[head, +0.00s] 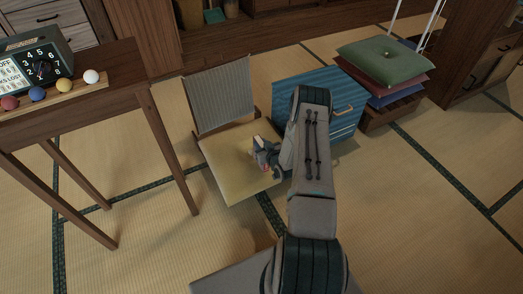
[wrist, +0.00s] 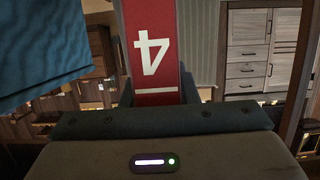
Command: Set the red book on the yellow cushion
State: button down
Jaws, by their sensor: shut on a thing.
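The red book (wrist: 152,50) with a white numeral 4 stands out ahead of my gripper (wrist: 157,90) in the wrist view, with the dark fingers closed on its two sides. In the head view my gripper (head: 267,156) is over the right part of the yellow cushion (head: 222,165), which forms the seat of a low chair with a grey backrest (head: 219,95). Only a small bit of red shows by the gripper there; the arm hides the rest of the book. Whether the book touches the cushion cannot be told.
A wooden table (head: 110,75) with several coloured balls stands on the left. Tatami floor is open at the right.

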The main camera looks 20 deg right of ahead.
jog(key=shift+f+b, duration=0.35)
jog(key=shift+f, duration=1.15)
jog(key=shift+f+b, duration=0.3)
jog(key=c, duration=1.1)
grip_release()
jog(key=shift+r, duration=0.1)
jog(key=shift+r, duration=0.15)
